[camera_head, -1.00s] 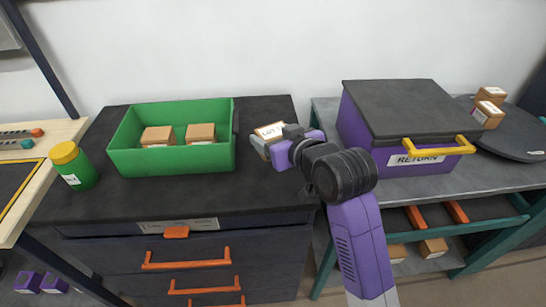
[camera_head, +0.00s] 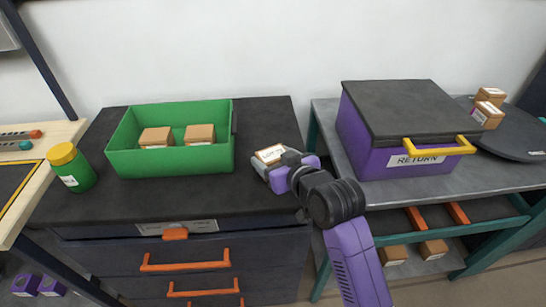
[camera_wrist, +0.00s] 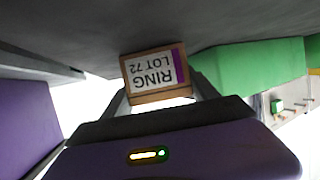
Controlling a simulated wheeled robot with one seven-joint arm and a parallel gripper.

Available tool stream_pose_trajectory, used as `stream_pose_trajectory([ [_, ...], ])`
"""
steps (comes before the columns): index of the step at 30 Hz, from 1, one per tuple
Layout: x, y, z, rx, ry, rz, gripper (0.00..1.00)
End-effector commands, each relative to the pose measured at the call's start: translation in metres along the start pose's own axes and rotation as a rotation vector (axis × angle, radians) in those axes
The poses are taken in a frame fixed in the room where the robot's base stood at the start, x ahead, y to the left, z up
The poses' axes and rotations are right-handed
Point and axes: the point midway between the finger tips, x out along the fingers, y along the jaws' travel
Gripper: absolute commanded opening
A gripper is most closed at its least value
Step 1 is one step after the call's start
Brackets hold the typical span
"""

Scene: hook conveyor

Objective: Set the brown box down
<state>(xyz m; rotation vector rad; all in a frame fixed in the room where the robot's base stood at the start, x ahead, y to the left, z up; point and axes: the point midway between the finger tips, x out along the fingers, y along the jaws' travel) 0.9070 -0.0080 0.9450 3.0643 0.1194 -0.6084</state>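The brown box (camera_head: 271,155) has a white label on top. In the wrist view the box (camera_wrist: 155,76) sits between my two fingers, and its label reads "RING LOT 72" upside down. My gripper (camera_head: 272,166) is shut on it, over the right part of the dark cabinet top (camera_head: 262,120), to the right of the green bin. The box is low, close to the dark surface; I cannot tell whether it touches it. My gripper's fingers (camera_wrist: 158,98) show on both sides of the box in the wrist view.
A green bin (camera_head: 170,163) holding two brown boxes stands on the cabinet. A green jar with a yellow lid (camera_head: 72,167) is at its left. A purple return box (camera_head: 362,150) with a dark lid stands on the grey table at right. Bare cabinet top surrounds my gripper.

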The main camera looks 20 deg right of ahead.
Motion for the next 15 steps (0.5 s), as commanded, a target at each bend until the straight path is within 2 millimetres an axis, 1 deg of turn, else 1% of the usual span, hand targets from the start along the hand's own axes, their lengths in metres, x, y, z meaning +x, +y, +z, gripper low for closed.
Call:
stream_pose_trajectory([
  [1, 0.0001, -0.0001, 0.0003, 0.0, 0.0, 0.0, 0.76],
  [3, 0.0, -0.0001, 0.0002, 0.0, 0.0, 0.0, 0.89],
  [11, 0.0, -0.0001, 0.0, 0.0, 0.0, 0.0, 0.9],
  [15, -0.0025, 0.0, -0.0038, 0.0, 0.001, 0.0, 0.9],
])
